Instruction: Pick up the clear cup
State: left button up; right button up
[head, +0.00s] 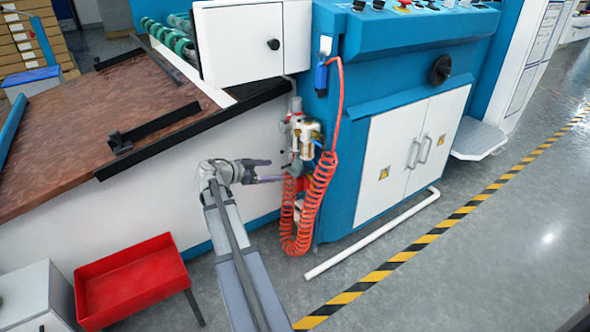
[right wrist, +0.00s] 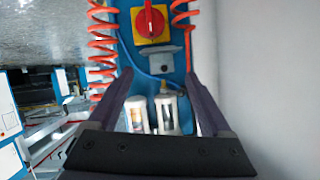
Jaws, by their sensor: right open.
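Two small clear cups, one on the left (right wrist: 137,115) and one on the right (right wrist: 168,114), hang side by side on the blue machine side in the right wrist view. In the head view they belong to a small air unit (head: 305,138) on the machine's near corner, and I cannot tell the two apart there. My right gripper (head: 275,171) is open and empty, its fingers pointing at this unit from the left. In the right wrist view the cups show between my two fingers (right wrist: 159,76), apart from both. My left gripper is out of view.
A coiled red hose (head: 312,205) hangs close to the right of the unit. A red and yellow rotary switch (right wrist: 152,22) sits by the cups. A brown sloped table (head: 90,120) and a red tray (head: 130,262) stand left. The floor right is clear.

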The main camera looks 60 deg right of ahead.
aim_at(283, 167)
jog(key=x, duration=0.2)
jog(key=b+x, duration=0.1)
jog(key=x, duration=0.4)
jog(key=shift+d+r+b, duration=0.3)
jog(key=shift+d+r, duration=0.05)
grip_shut()
dwell(0.5)
